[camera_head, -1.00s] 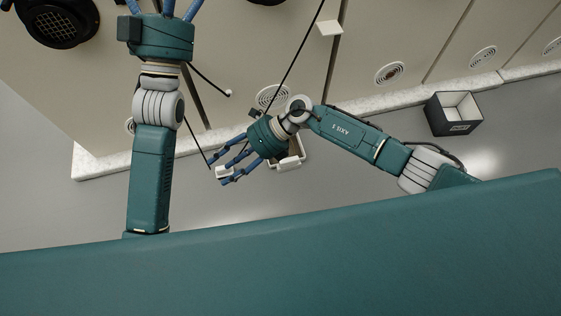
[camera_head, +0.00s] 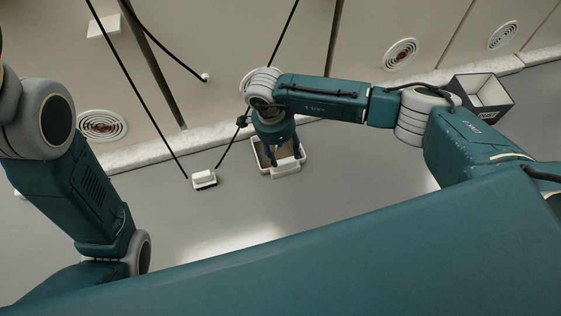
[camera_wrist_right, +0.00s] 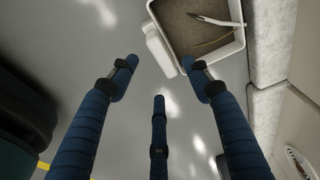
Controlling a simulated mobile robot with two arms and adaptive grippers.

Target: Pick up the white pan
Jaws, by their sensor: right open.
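The white pan (camera_head: 303,153) is a shallow rectangular tray with a white rim and a brownish inside, on the grey floor by the cabinet base. A white block-like part (camera_head: 286,171) sits at its near edge. My right gripper (camera_head: 284,154) is over the pan in the head view, pointing down and partly hiding it. In the right wrist view, the pan (camera_wrist_right: 214,53) is at the upper right, with thin stick-like items inside. There my right gripper (camera_wrist_right: 160,72) has three blue fingers spread apart and empty, short of the white part (camera_wrist_right: 158,48). My left gripper is out of view.
A white-headed tool (camera_head: 204,180) with a long dark pole stands on the floor left of the pan. A dark open box (camera_head: 482,97) stands at the right by the cabinets. Cabinet fronts (camera_head: 370,30) line the back; the near floor (camera_head: 230,225) is clear.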

